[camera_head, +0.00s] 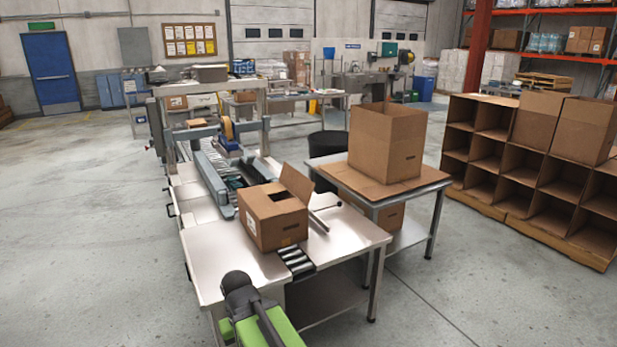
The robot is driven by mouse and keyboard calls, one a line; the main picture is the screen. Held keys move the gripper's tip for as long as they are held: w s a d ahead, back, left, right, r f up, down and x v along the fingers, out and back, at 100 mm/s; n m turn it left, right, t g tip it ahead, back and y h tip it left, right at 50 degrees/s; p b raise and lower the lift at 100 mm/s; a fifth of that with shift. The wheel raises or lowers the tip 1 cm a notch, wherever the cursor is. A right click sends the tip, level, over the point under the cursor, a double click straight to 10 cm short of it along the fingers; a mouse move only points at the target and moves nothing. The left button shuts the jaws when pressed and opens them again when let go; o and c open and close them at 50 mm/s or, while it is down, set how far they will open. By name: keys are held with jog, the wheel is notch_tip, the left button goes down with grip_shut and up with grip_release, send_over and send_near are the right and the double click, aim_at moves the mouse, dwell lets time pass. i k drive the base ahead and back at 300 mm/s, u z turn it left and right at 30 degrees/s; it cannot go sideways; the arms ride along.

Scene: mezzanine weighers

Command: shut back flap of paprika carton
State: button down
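A brown cardboard carton (278,226) stands on the metal worktable by the roller strip; I cannot read its label, so I cannot confirm it is the paprika carton. One flap (297,183) stands up at its far right edge, leaning outward. The top beside it shows a dark opening, and the left part of the top looks covered. Only a green and black part of my arm shows at the bottom, short of the carton and apart from it. My gripper is not in view.
A metal worktable (219,252) carries short rollers (297,262) and a taping machine (225,165) behind the carton. A dark rod lies right of the carton. A larger open box (387,143) stands on a side table (352,182). Cardboard bins (535,170) line the right. The left floor is clear.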

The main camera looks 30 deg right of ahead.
aim_at(302, 186)
jog(key=z, duration=0.2)
jog(key=i, duration=0.95)
jog(key=u, duration=0.3)
